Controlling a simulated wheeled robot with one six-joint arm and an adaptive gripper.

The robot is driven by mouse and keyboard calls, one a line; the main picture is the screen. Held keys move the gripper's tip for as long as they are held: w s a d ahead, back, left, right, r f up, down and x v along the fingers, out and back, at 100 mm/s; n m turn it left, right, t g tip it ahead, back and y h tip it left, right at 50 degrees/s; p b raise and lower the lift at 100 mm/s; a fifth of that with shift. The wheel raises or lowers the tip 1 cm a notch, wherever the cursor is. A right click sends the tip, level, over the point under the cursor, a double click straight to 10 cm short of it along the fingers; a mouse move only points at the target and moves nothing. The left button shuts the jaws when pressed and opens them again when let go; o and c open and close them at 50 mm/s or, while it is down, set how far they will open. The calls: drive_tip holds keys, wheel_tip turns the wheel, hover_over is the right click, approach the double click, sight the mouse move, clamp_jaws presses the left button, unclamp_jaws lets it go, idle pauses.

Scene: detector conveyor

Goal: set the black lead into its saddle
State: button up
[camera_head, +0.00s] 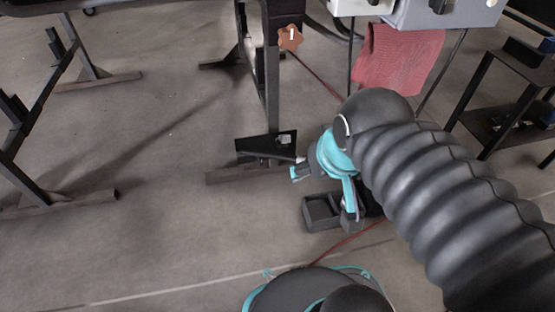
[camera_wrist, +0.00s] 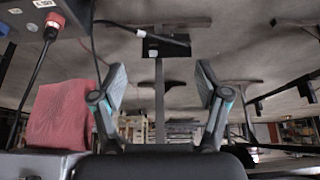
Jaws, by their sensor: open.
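In the wrist view my gripper (camera_wrist: 160,78) has its two fingers spread wide, with nothing held between them. A black lead (camera_wrist: 118,25) shows at the top of that view, beyond the fingertips. Its thicker end lies across a black plate (camera_wrist: 180,49) at the conveyor leg. I cannot make out the saddle's shape or tell whether the lead is seated. In the head view the black plate (camera_head: 250,146) is at the foot of the leg, and my gripper (camera_head: 297,172) is just right of it, small and partly hidden by my arm.
A dark open box (camera_head: 320,211) stands on the floor below my gripper. A red cloth (camera_head: 395,60) hangs under a grey box (camera_head: 440,12). An orange star-shaped knob (camera_head: 290,38) is on the conveyor frame. A dark stand (camera_head: 510,85) is at right.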

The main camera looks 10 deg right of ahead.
drive_tip(key=c, duration=0.4)
drive_tip(key=shift+w, duration=0.1)
drive_tip(key=c, duration=0.4)
drive_tip(key=shift+w+f+g+p, duration=0.2)
drive_tip(key=shift+f+g+p, duration=0.1)
drive_tip(key=shift+f+p, duration=0.1)
drive_tip(key=c, duration=0.4)
drive_tip(key=w+f+g, duration=0.1)
drive_tip(key=w+f, duration=0.1)
drive_tip(key=w+d+f+g+p, duration=0.1)
drive_tip(key=w+f, duration=0.1)
drive_tip(key=f, duration=0.1)
drive_tip(key=w+f+g+p, duration=0.1)
drive_tip(key=w+f, duration=0.1)
drive_tip(key=f, duration=0.1)
drive_tip(key=shift+w+d+g+h, duration=0.1)
drive_tip(key=shift+d+g+h, duration=0.3)
clamp_jaws()
drive_tip(key=w+d+f+m+t+p, duration=0.1)
drive_tip(key=w+f+m, duration=0.3)
drive_tip(key=w+f, duration=0.7)
drive_tip(key=shift+w+d+f+m+t+h+p, duration=0.15)
drive_tip(key=shift+w+m+t+h+p, duration=0.25)
drive_tip(key=shift+w, duration=1.55)
